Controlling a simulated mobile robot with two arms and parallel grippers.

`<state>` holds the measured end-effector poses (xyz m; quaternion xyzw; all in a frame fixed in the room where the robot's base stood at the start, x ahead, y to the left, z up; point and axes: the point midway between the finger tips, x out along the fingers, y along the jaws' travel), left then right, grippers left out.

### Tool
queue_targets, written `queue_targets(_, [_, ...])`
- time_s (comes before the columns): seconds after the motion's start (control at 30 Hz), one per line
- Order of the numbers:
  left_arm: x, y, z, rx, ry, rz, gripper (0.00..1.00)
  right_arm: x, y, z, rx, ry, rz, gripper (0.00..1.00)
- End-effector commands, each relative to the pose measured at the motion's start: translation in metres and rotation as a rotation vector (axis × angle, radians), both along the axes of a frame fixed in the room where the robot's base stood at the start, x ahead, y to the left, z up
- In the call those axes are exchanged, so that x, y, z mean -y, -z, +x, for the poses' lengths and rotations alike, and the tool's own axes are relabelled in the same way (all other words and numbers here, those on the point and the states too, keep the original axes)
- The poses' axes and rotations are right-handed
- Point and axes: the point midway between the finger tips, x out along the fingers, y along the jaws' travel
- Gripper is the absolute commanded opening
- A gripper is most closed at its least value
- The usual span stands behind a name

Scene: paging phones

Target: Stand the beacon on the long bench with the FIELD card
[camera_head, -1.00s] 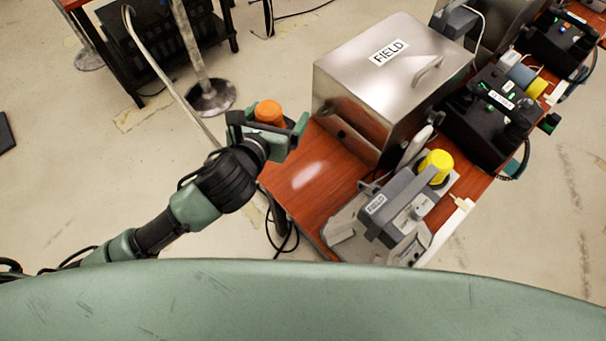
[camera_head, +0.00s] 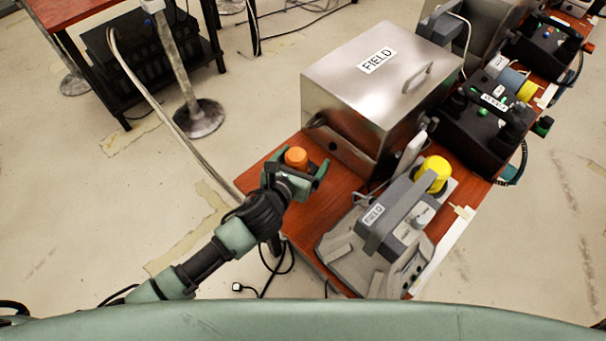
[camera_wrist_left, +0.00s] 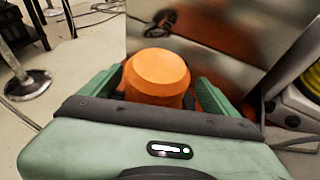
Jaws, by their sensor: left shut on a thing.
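The orange beacon (camera_head: 296,157) is between the fingers of my left gripper (camera_head: 302,176), which is shut on it. In the left wrist view the beacon's orange top (camera_wrist_left: 158,76) shows between the green fingers; its lower part is hidden. The gripper is over the near left part of the long bench (camera_head: 330,205), beside the metal box. I cannot tell whether the beacon touches the bench. The FIELD card (camera_head: 377,61) is on top of the metal box (camera_head: 370,90). Another FIELD label (camera_head: 373,215) is on a grey device. My right gripper is not in view.
The grey device (camera_head: 392,230) with a yellow cap (camera_head: 434,172) takes up the bench's near right end. A black unit (camera_head: 487,120) stands further along. A post on a round base (camera_head: 199,118) stands on the floor at left. Bare bench shows around my gripper.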

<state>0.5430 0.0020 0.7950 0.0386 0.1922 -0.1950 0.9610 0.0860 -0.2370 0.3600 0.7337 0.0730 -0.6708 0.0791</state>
Motion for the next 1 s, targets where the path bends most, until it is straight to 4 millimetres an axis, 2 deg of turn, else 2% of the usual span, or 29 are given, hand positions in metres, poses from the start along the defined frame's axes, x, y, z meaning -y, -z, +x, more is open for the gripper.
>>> queue_targets(0.03, [0.001,0.008,0.0,0.001,0.0,-0.001,0.33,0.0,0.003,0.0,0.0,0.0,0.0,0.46])
queue_targets(0.23, [0.001,0.023,0.0,0.003,0.001,-0.002,0.33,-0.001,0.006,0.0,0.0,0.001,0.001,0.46])
queue_targets(0.43, [0.0,0.054,0.0,0.0,-0.002,-0.003,0.33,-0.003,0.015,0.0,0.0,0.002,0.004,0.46])
queue_targets(0.9, [0.0,0.063,0.001,0.004,0.001,-0.001,0.33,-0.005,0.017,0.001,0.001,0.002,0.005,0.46])
queue_targets(0.93, [0.0,0.064,0.0,0.001,0.0,0.0,0.98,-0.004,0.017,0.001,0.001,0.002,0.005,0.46])
queue_targets(1.0, [0.0,0.063,0.0,0.001,0.0,0.0,1.0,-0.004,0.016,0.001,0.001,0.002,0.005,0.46])
